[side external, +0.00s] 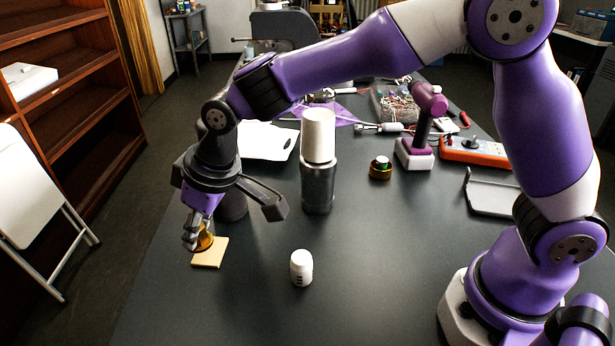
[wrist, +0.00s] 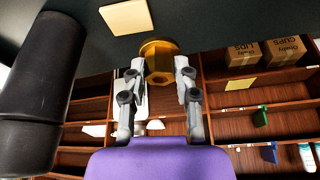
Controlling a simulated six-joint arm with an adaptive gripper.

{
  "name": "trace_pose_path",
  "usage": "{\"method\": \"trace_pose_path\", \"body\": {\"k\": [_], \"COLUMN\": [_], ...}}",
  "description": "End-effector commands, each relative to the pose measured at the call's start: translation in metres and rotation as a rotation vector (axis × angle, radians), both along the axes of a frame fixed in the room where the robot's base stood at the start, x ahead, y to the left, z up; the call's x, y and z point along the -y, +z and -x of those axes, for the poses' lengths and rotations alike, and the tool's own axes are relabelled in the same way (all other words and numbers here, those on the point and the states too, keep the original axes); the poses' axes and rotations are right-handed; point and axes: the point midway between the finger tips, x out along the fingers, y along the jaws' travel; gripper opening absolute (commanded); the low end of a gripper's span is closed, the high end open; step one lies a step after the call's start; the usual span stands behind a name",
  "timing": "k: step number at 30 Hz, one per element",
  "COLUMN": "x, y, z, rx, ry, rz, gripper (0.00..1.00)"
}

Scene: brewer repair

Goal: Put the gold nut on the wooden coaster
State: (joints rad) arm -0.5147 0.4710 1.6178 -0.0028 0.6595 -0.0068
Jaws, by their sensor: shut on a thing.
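The gold nut (wrist: 158,48) is between the two fingers of my gripper (wrist: 157,68) in the wrist view, and the gripper is shut on it. In the side external view the nut (side external: 206,241) shows partly behind my gripper (side external: 198,238), held low by the wooden coaster (side external: 209,258). The coaster is a pale, flat square on the dark table. In the wrist view the coaster (wrist: 126,17) lies up and left of the nut, with a visible gap in the picture. The exact height of the nut above the coaster is hard to tell.
A dark cylinder (wrist: 35,90) stands close to my gripper. A metal canister with a white cup (side external: 318,135), a small white bottle (side external: 301,267) and a green-topped gold part (side external: 380,167) stand to the right. The table's front middle is mostly clear.

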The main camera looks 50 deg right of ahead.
Motion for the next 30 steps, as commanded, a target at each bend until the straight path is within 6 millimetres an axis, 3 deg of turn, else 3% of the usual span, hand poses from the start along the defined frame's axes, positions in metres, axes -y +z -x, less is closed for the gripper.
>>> {"method": "trace_pose_path", "body": {"k": [3, 9, 18, 29, 30], "x": [0.017, 0.028, 0.028, 0.028, 0.028], "y": [-0.017, -0.03, -0.069, -0.073, -0.073], "z": [-0.022, -0.04, -0.04, -0.04, -0.04], "rx": [-0.002, 0.001, -0.001, 0.001, 0.001], "ry": [-0.003, 0.001, 0.003, 0.002, 0.002], "rz": [0.001, -0.001, 0.001, -0.001, -0.001], "gripper": [0.0, 0.0, 0.0, 0.0, 0.39]}}
